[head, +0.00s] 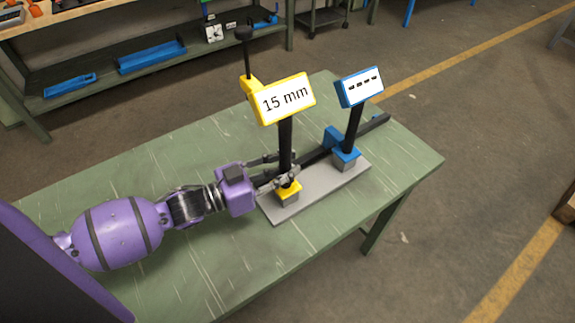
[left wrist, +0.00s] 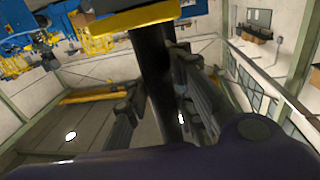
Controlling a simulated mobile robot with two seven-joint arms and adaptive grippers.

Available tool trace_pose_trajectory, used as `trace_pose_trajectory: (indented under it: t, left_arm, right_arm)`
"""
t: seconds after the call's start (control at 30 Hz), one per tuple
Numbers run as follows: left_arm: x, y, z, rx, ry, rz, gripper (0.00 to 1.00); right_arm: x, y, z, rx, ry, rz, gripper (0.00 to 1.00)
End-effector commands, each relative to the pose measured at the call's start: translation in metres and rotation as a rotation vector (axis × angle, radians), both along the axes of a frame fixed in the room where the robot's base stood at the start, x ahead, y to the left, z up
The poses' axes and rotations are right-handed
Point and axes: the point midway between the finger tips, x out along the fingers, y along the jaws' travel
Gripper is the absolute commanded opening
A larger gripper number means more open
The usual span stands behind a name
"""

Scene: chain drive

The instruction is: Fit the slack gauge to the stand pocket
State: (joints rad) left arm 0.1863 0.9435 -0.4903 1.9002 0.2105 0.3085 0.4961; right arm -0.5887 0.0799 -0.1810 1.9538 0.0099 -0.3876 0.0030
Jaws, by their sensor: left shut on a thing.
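The slack gauge, as I take it, is the yellow-framed panel reading "15 mm" (head: 286,98) on a black stem. My left gripper (head: 284,170) is shut on the lower stem, and the gauge stands about upright. In the left wrist view the stem (left wrist: 153,70) passes between the fingers under a yellow edge. A yellow foot (head: 288,193) at the stem's bottom is over a small grey block at the near end of the stand's grey base plate (head: 318,193). I cannot tell whether it is seated in a pocket. My right gripper is not in view.
A blue-framed panel showing dashes (head: 360,87) stands on a black stem in a blue foot (head: 345,154) at the far end of the plate. A dark bar (head: 373,125) runs beside it. The green table (head: 130,180) is otherwise mostly clear.

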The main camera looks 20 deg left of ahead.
Motion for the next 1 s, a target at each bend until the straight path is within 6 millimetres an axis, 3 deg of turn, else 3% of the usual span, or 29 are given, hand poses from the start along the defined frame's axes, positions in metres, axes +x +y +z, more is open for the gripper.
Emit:
trace_pose_trajectory:
  t: [0.07, 0.1, 0.3, 0.67, 1.0]
  left_arm:
    - [0.001, -0.001, 0.004, -0.006, -0.011, -0.003, 0.0]
    - [0.001, -0.001, 0.003, -0.006, -0.011, -0.003, 0.2]
    - [0.001, -0.001, 0.002, -0.004, -0.008, -0.002, 0.45]
    - [-0.003, 0.004, -0.005, 0.004, 0.006, 0.002, 0.45]
    - [-0.047, 0.046, -0.003, 0.003, 0.003, 0.0, 0.45]
  right_arm:
    - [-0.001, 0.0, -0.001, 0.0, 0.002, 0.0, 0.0]
    - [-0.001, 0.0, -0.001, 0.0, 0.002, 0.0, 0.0]
    - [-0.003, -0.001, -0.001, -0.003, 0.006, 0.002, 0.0]
    - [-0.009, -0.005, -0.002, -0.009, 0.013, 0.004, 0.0]
    - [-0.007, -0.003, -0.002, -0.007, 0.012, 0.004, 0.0]
